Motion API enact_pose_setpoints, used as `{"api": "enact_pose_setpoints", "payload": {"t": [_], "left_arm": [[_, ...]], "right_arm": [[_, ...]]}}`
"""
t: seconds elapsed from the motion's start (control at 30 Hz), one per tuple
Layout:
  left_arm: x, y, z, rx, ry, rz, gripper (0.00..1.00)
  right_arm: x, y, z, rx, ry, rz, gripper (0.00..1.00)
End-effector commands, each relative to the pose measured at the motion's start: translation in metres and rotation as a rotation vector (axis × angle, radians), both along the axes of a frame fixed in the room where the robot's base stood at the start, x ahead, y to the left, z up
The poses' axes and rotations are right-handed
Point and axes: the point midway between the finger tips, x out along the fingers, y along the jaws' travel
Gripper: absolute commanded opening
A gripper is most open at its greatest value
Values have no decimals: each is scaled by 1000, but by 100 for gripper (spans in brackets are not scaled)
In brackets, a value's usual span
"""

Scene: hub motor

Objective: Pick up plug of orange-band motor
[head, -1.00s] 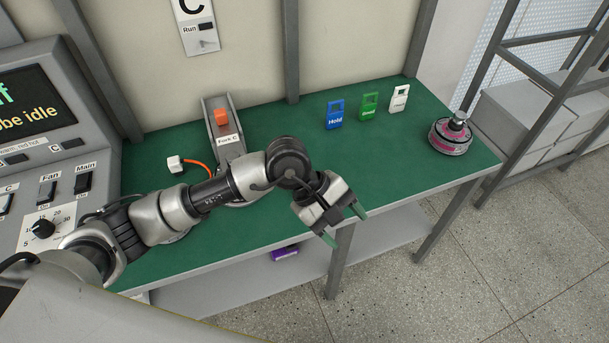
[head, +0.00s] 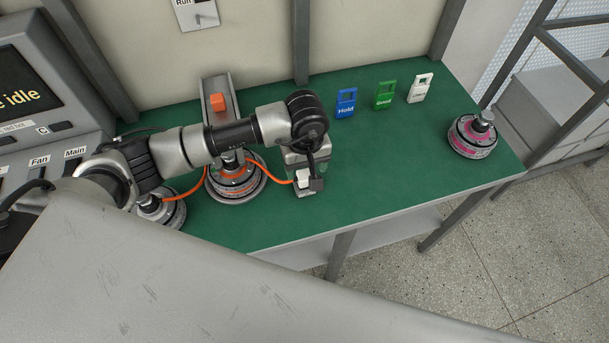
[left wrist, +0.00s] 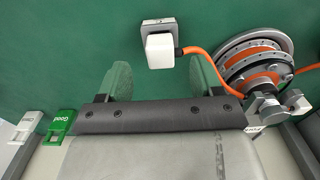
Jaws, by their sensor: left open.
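The orange-band motor (head: 232,190) stands on the green bench in front of the fork, partly behind my arm. It also shows in the left wrist view (left wrist: 252,50). An orange cable runs from it to a white plug (left wrist: 159,51) with a grey square end, beside the motor on the bench. The plug also shows small in the head view (head: 303,177), by my gripper. My left gripper (left wrist: 162,72) is open and empty, with its green fingers pointing at the plug from either side. Contact between fingers and plug is not visible. My right gripper is not in view.
Another motor (head: 160,209) stands at the left, partly hidden by my arm. A pink-band motor (head: 473,136) is at the bench's right end. Blue (head: 345,103), green (head: 384,95) and white (head: 420,88) tags stand at the back.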

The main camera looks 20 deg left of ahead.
Motion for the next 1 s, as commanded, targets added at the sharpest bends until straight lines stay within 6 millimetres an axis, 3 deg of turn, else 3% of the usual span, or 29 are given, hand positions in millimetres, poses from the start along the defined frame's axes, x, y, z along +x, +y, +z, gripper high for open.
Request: {"api": "enact_pose_setpoints", "payload": {"t": [0.33,0.67,1.0], "left_arm": [[3,4,-43,-3,3,2,66],[4,4,-52,-2,0,-1,66],[4,4,-52,-2,0,0,14]], "right_arm": [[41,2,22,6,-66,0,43],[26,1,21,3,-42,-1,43],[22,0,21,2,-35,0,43]]}}
